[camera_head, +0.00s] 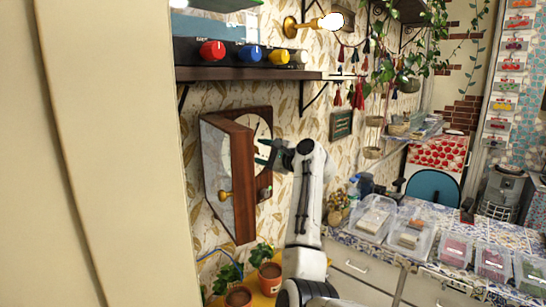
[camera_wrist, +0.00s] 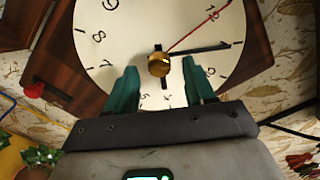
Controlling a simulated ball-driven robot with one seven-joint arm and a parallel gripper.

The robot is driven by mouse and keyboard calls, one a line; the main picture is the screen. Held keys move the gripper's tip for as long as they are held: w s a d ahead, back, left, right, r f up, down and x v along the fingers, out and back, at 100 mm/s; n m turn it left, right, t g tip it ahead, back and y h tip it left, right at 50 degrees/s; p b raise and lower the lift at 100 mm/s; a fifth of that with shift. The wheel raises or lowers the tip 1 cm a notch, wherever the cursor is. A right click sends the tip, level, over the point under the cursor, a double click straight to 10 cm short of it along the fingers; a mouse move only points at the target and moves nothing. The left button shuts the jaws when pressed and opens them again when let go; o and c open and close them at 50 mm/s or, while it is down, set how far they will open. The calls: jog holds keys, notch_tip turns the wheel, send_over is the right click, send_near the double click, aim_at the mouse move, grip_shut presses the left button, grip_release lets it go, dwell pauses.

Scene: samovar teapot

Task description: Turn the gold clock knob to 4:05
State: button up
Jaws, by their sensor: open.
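The wooden wall clock (camera_head: 243,150) hangs on the patterned wall with its glazed door standing open toward the left. Its white face fills the top of the wrist view (camera_wrist: 120,40). The gold knob (camera_wrist: 159,64) sits at the centre of the face. One black hand points right, a shorter one points down, and a thin red hand points up and right. My gripper (camera_wrist: 160,72) is open, its green fingertips on either side of the knob in the picture; contact cannot be told. In the head view my gripper (camera_head: 268,153) is at the face; the knob is not discernible there.
A shelf (camera_head: 250,74) with red, blue and yellow knobs is above the clock. The open door (camera_head: 228,175) stands left of my gripper. Potted plants (camera_head: 268,275) are below. A counter with plastic bins (camera_head: 408,232) lies to the right.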

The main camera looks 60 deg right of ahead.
jog(key=b+v, duration=0.3)
jog(key=v, duration=0.7)
jog(key=shift+s+d+f, duration=0.1)
jog(key=shift+s, duration=0.05)
